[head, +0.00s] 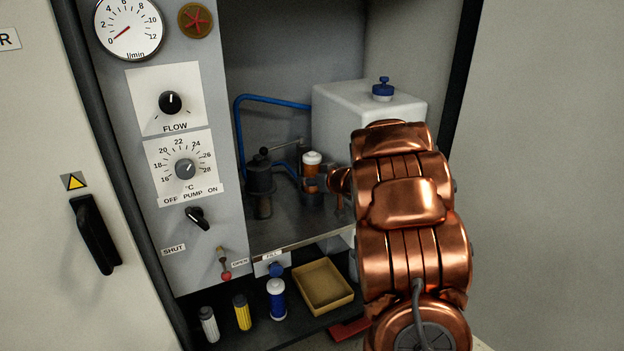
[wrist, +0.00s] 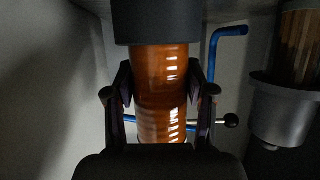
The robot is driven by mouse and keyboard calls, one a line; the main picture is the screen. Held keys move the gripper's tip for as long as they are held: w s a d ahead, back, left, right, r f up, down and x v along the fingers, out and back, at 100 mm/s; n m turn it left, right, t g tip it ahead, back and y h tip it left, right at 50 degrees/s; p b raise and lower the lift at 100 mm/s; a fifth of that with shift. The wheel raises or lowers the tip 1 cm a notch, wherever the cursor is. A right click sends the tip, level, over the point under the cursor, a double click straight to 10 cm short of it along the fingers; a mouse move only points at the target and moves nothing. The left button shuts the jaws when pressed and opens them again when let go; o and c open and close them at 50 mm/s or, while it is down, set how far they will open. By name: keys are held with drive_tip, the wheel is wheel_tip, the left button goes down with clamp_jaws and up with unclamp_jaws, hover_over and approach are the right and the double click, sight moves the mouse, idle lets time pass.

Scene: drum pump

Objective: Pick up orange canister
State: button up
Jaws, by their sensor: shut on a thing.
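The orange canister (head: 312,169) stands upright inside the cabinet, with a white top. In the wrist view its orange, shiny body (wrist: 160,70) fills the middle, with a dark cylindrical part against its upper end in the picture. My gripper (head: 322,181) comes from the right and is shut on the canister. In the wrist view its two fingers (wrist: 161,95) press on both sides of the body. In the head view the gripper partly hides the lower body. I cannot tell whether the canister is seated or lifted.
A dark pump-like cylinder (head: 260,180) stands close left of the canister. A white tank (head: 345,115) with a blue cap is behind. A blue hose (head: 270,102) runs behind. On the lower shelf are a yellow tray (head: 346,299), a blue canister (head: 277,306), and yellow (head: 242,314) and white (head: 209,326) ones.

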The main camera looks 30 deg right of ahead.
drive_tip(key=c, duration=0.6)
drive_tip(key=shift+o, duration=0.2)
